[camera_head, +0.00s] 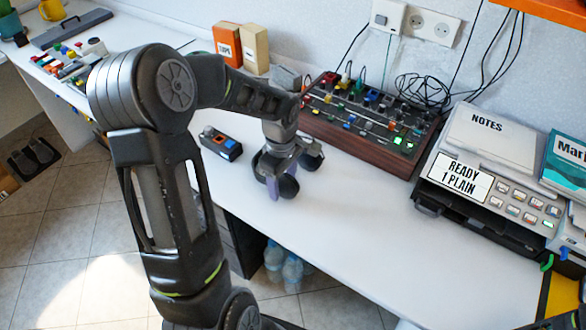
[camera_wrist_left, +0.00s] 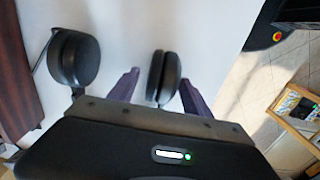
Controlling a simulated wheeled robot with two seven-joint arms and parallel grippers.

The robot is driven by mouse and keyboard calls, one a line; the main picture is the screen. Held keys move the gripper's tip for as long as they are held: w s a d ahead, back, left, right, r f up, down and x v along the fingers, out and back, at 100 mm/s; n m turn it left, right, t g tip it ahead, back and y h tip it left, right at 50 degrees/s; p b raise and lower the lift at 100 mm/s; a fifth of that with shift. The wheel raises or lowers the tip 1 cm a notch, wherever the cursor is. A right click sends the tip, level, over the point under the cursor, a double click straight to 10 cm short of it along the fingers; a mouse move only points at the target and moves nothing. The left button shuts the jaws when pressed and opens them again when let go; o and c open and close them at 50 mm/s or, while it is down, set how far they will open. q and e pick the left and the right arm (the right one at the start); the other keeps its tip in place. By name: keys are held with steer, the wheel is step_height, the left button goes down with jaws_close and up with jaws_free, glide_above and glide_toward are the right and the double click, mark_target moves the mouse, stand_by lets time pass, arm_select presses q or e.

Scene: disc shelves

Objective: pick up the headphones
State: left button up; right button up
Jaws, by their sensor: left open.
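The black headphones (camera_head: 288,187) are on the white desk, partly hidden by my left gripper in the head view. In the left wrist view, one round ear cup (camera_wrist_left: 74,58) lies outside the fingers to the left. The other ear cup (camera_wrist_left: 162,78) stands between the two purple fingers. My left gripper (camera_head: 278,187) is open and low over the desk, with its fingers (camera_wrist_left: 159,80) spread on either side of that cup, with gaps visible. The headband is mostly hidden by the gripper. My right gripper is not in view.
A mixer console (camera_head: 362,130) with dark cables stands behind the headphones. A small dark device (camera_head: 221,143) lies to their left. A printer (camera_head: 490,190) is at the right. Boxes (camera_head: 228,43) stand at the back. The desk front and right of the headphones is clear.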

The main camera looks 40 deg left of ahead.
arm_select(q)
steer(key=shift+c, duration=0.6)
jaws_close()
stand_by(0.4)
